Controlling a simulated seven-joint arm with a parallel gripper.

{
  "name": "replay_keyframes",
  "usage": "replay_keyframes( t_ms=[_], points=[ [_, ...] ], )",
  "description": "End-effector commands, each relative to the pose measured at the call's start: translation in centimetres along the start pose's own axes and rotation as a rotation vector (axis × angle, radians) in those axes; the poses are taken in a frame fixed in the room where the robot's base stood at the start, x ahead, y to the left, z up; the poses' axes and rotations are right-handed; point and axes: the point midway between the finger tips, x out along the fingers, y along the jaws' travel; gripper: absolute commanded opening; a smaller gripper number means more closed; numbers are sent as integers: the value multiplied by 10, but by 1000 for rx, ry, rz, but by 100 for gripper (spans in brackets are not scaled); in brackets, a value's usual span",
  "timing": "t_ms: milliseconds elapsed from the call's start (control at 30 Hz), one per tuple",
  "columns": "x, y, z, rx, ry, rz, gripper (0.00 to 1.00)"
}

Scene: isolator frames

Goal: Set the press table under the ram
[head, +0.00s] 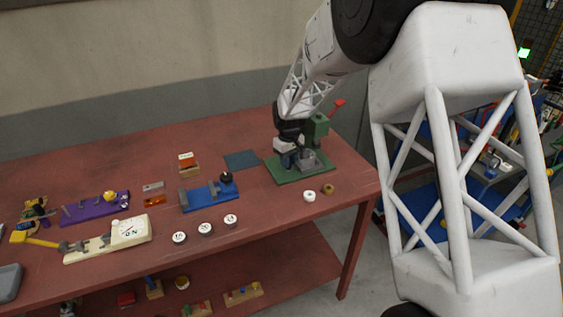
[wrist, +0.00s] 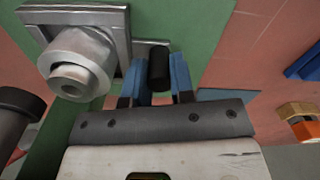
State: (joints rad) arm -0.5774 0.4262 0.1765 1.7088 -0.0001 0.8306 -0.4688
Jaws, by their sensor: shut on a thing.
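The green press (head: 315,126) stands at the right of the red table, on a flat green base (head: 292,176) that also shows in the wrist view (wrist: 207,30). The press table is a grey metal square (wrist: 112,20) with a bar running to a black knob (wrist: 159,68). A grey stepped round part (wrist: 77,66) sits over the square's lower left. My gripper (wrist: 160,76) has its blue fingers shut on the knob, one on each side. In the head view my gripper (head: 288,160) is low over the base. The ram's alignment with the press table cannot be told.
A dark round-ended part (wrist: 14,115) is close by at the wrist view's left.

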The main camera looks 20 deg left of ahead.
Motion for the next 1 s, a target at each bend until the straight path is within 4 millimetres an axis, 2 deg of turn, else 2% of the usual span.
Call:
replay_keyframes(
  t_ms=[200, 233, 400, 767, 1000],
  points=[
    [0, 0, 0, 0, 1, 1, 0],
    [0, 0, 0, 0, 1, 1, 26],
    [0, 0, 0, 0, 1, 0, 48],
    [-3, 0, 0, 0, 1, 1, 48],
    [-22, 0, -1, 0, 2, 1, 48]
  ],
)
